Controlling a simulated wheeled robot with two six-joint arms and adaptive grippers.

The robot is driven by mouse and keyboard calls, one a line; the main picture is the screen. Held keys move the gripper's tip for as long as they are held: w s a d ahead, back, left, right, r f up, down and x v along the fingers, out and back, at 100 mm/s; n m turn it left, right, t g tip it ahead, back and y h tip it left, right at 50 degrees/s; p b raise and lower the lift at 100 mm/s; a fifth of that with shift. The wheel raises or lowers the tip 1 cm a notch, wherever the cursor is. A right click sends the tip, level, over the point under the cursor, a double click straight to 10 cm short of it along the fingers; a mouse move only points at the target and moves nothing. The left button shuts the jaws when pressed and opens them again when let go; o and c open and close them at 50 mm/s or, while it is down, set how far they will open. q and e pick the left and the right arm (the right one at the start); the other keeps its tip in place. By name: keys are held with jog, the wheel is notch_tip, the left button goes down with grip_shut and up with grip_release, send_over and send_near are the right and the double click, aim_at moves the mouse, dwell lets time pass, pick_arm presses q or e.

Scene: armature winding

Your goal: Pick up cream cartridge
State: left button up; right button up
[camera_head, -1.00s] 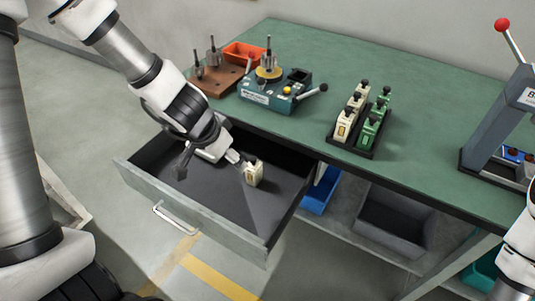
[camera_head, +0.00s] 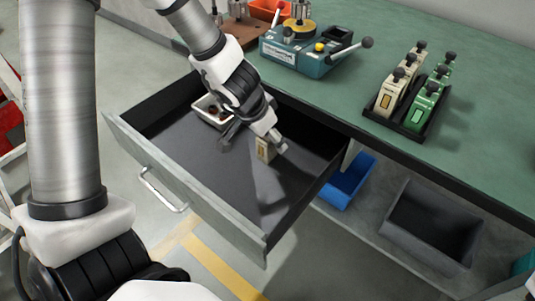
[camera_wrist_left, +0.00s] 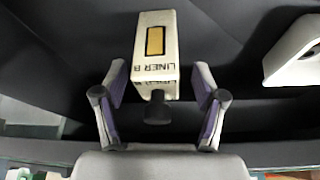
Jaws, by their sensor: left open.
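A cream cartridge (camera_head: 263,150) with a yellow label window stands in the open drawer (camera_head: 190,160). In the left wrist view the cartridge (camera_wrist_left: 155,50) shows "LINER B" lettering upside down and a dark knob pointing toward my palm. My left gripper (camera_head: 273,140) is open, low in the drawer at the cartridge, hiding part of it in the head view. In the wrist view the fingers (camera_wrist_left: 160,75) are spread on either side of the knob end, with visible gaps. More cream cartridges (camera_head: 391,93) stand beside green ones (camera_head: 428,98) in a black rack on the bench.
A small white tray (camera_head: 204,112) with dark red items sits in the drawer behind my left wrist. The drawer walls surround my gripper. A teal winding device (camera_head: 305,58) stands on the bench above. Blue (camera_head: 350,183) and grey (camera_head: 430,225) bins sit below.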

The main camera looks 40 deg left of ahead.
pick_arm(q)
jog(key=shift+w+f, duration=0.2)
jog(key=shift+f, duration=0.2)
jog(key=shift+s+r, duration=0.1)
jog(key=shift+r, duration=0.1)
grip_shut()
pick_arm(e)
jog(key=shift+f, duration=0.2)
pick_arm(q)
jog(key=shift+r, duration=0.1)
pick_arm(e)
jog(key=shift+r, duration=0.15)
pick_arm(q)
notch_tip(320, 180, up, 18)
jog(key=p, duration=1.8)
jog(key=shift+p, duration=0.35)
pick_arm(e)
notch_tip(320, 180, up, 18)
